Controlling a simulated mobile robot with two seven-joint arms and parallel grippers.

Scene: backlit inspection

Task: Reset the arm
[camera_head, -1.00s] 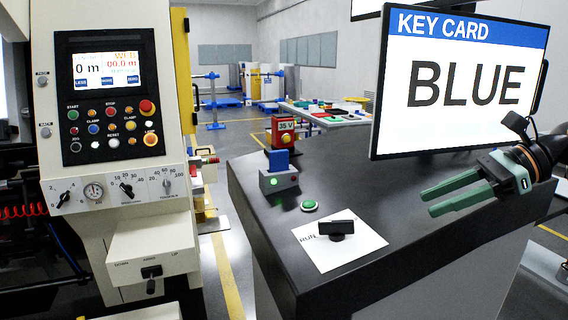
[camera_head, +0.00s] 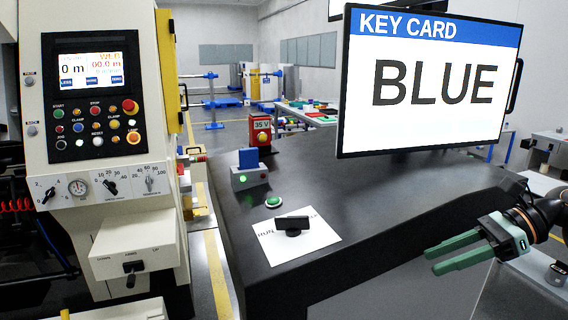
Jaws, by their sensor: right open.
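My right gripper (camera_head: 457,252) comes in from the right edge. Its two green fingers are apart and point left, with nothing between them. It is to the right of the dark table's (camera_head: 395,212) front part, clear of the knob and card reader. My left gripper does not show.
A monitor (camera_head: 430,85) reading KEY CARD BLUE stands above the table. On the table are a black knob (camera_head: 292,223) on a white sheet (camera_head: 275,249), a green button (camera_head: 273,200) and a grey box (camera_head: 249,178) with a blue card (camera_head: 248,158). A machine panel (camera_head: 92,90) stands left.

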